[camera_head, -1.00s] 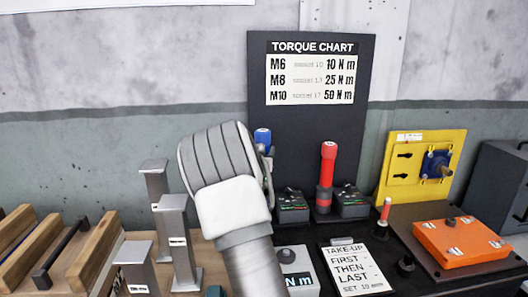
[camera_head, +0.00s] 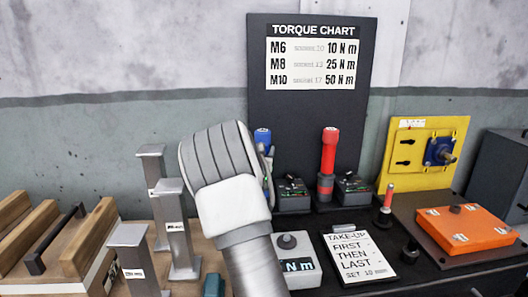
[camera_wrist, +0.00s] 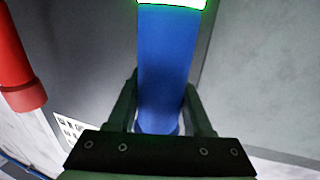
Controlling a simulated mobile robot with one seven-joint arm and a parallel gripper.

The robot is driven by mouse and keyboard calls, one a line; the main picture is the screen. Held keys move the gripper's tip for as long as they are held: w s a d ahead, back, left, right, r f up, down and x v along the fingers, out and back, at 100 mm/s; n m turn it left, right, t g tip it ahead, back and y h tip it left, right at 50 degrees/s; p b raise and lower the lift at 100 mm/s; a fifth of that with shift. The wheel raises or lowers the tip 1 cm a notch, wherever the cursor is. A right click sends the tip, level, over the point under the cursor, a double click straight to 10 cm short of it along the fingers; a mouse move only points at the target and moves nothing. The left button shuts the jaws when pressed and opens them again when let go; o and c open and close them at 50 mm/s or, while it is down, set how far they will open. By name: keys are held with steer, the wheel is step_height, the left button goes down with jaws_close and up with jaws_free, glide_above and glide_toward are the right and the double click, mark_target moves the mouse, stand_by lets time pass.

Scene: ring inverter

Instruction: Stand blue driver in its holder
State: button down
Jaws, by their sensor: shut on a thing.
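The blue driver (camera_head: 263,136) shows its blue top just right of my pale arm; it looks upright, and its lower part is hidden. In the wrist view my gripper (camera_wrist: 160,105) is shut on the blue driver (camera_wrist: 168,60), with a finger on each side of the shaft. A bright green band shows on the driver at the top edge there. The blue driver's holder cannot be made out; the area below the driver is behind my arm. I cannot tell whether its lower end touches anything.
A red driver (camera_head: 328,155) stands upright to the right, between two dark boxes with small displays (camera_head: 292,194) (camera_head: 353,188). The torque chart board (camera_head: 310,115) rises behind. Grey metal posts (camera_head: 178,230) stand left of my arm. A take-up card (camera_head: 358,255) lies in front.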

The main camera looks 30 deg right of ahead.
steer(key=shift+b, duration=0.35)
steer(key=shift+c, duration=1.4)
jaws_free()
steer(key=shift+f, duration=0.1)
steer(key=shift+o, duration=0.3)
steer(key=shift+f, duration=0.25)
steer(key=shift+s+a+r, duration=0.15)
steer(key=shift+s+a, duration=0.3)
steer(key=shift+a, duration=0.05)
steer(key=p+v, duration=0.1)
steer(key=v, duration=1.5)
steer(key=s+a+r+n+g+y+p, duration=0.1)
steer(key=s+a+r+y+p, duration=0.1)
steer(key=s+a+r+y, duration=0.3)
steer(key=s+a+n+y+p, duration=0.1)
steer(key=a+n+y+p, duration=0.15)
steer(key=a, duration=0.35)
steer(key=s+a+r+n+g+y+p, duration=0.1)
steer(key=s+a+r+y+p, duration=0.15)
steer(key=a, duration=0.35)
steer(key=s+a+r+n+g+p, duration=0.2)
steer(key=s+g, duration=0.1)
steer(key=s, duration=0.7)
steer(key=s+a+r+n+g+y+p, duration=0.1)
steer(key=s+a+r+g+p, duration=0.1)
steer(key=s, duration=0.8)
steer(key=shift+s+a+n+g+y+p, duration=0.25)
steer(key=shift+n+g+y+p, duration=0.05)
steer(key=shift+n+g+p, duration=0.1)
